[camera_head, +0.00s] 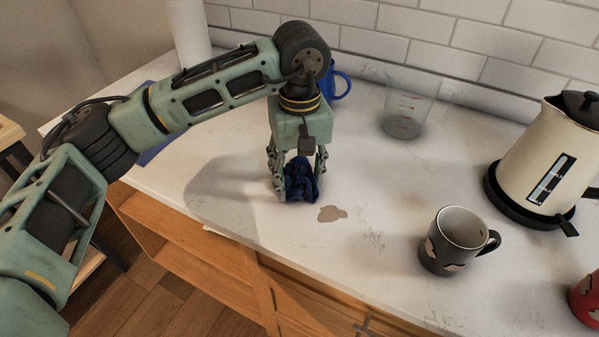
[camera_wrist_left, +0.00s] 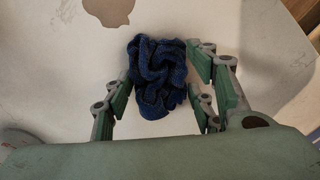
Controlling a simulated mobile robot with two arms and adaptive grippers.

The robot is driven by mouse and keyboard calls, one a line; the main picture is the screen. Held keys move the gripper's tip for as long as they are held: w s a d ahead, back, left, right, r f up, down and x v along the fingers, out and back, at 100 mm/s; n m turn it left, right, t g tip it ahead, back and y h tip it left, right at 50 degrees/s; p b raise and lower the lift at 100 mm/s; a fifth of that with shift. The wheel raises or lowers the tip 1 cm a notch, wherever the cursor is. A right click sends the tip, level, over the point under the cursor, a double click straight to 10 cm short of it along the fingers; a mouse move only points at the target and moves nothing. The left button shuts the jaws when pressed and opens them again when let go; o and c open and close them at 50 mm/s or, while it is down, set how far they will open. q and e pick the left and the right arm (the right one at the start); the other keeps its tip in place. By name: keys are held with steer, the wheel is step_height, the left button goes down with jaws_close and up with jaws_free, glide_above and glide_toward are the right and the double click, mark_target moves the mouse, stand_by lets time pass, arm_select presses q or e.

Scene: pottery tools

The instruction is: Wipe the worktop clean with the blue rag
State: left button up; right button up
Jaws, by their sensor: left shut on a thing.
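The blue rag (camera_head: 301,180) is a crumpled dark blue cloth, low at the white worktop (camera_head: 370,180). My left gripper (camera_head: 298,182) comes down from above and is shut on the rag, which bunches between its fingers. In the left wrist view the rag (camera_wrist_left: 158,76) sits between the fingers of the left gripper (camera_wrist_left: 165,95). A brown stain (camera_head: 332,214) lies on the worktop just right of the rag; it also shows at the top of the left wrist view (camera_wrist_left: 110,10). Fainter smudges mark the worktop farther right. My right gripper is not in view.
A dark mug (camera_head: 452,248) stands to the right near the front edge. A cream kettle (camera_head: 546,160) on its black base and a red mug (camera_head: 586,300) are farther right. A clear measuring cup (camera_head: 406,108) and a blue mug (camera_head: 340,85) stand at the back.

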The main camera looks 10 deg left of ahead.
mark_target(309, 194)
arm_select(q)
steer(key=shift+s+f, duration=0.1)
steer(key=shift+s+d+f+b, duration=0.1)
steer(key=shift+s+d+b, duration=0.15)
steer(key=shift+s+d, duration=0.45)
steer(key=shift+s+d+b, duration=0.25)
steer(key=shift+s+d, duration=0.2)
steer(key=shift+s, duration=0.35)
steer(key=shift+s+d, duration=0.85)
steer(key=shift+s, duration=0.25)
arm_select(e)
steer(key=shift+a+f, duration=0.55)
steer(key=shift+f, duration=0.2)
arm_select(q)
steer(key=shift+s+d+b, duration=0.3)
steer(key=shift+s+d, duration=0.05)
steer(key=shift+d, duration=0.65)
steer(key=shift+s+d+b, duration=0.3)
steer(key=shift+s+d, duration=0.1)
steer(key=shift+d, duration=0.55)
steer(key=shift+s+d+b, duration=0.3)
steer(key=shift+s+d, duration=0.05)
steer(key=shift+d, duration=0.65)
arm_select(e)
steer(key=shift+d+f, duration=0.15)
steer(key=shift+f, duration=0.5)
arm_select(q)
steer(key=shift+w+a, duration=0.1)
